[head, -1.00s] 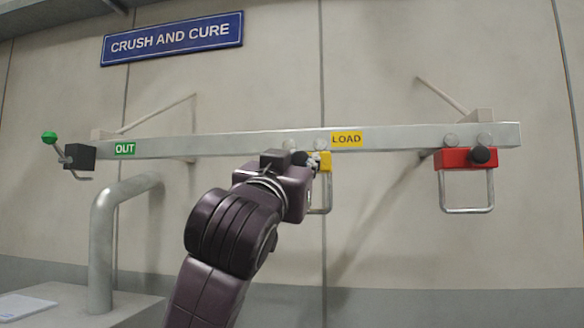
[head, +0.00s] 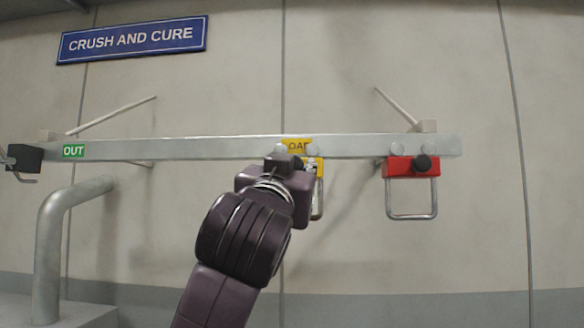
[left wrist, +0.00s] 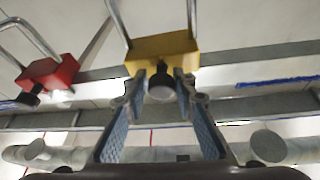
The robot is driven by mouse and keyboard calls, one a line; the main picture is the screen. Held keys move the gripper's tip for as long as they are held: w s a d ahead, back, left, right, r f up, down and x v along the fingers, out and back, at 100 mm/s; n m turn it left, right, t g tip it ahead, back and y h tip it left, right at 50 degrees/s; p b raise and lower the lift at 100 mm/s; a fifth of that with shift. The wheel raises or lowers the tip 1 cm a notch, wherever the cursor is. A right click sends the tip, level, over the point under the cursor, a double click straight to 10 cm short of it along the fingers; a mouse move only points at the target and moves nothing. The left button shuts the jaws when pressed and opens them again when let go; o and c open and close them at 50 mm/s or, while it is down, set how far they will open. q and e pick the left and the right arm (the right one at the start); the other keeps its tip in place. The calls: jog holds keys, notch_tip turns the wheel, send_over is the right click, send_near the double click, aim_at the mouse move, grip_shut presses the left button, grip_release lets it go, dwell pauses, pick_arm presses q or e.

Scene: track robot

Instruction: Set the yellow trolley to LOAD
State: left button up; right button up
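The yellow trolley (left wrist: 165,46) hangs on the grey rail (head: 220,148), its rollers either side of the yellow LOAD label (head: 297,145). In the head view only the right part of the trolley (head: 319,168) and its wire loop show; my left arm hides the rest. My left gripper (left wrist: 161,83) has a finger on each side of the trolley's round knob (left wrist: 161,88) and looks closed on it. My right gripper is in neither view.
A red trolley (head: 399,167) with a wire loop hangs right of the yellow one. The green OUT label (head: 74,151) and a dark block (head: 24,157) are at the rail's left end. A grey pipe (head: 48,240) stands lower left.

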pick_arm(q)
jog(key=shift+o, duration=1.2)
jog(key=shift+d, duration=0.15)
jog(key=shift+o, duration=0.3)
jog(key=shift+d, duration=0.1)
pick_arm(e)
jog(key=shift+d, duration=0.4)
pick_arm(q)
jog(key=shift+s, duration=0.1)
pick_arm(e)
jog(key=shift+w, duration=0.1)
pick_arm(q)
jog(key=shift+s+f, duration=0.15)
jog(key=shift+s, duration=0.05)
jog(key=v, duration=1.1)
jog(key=shift+s, duration=0.25)
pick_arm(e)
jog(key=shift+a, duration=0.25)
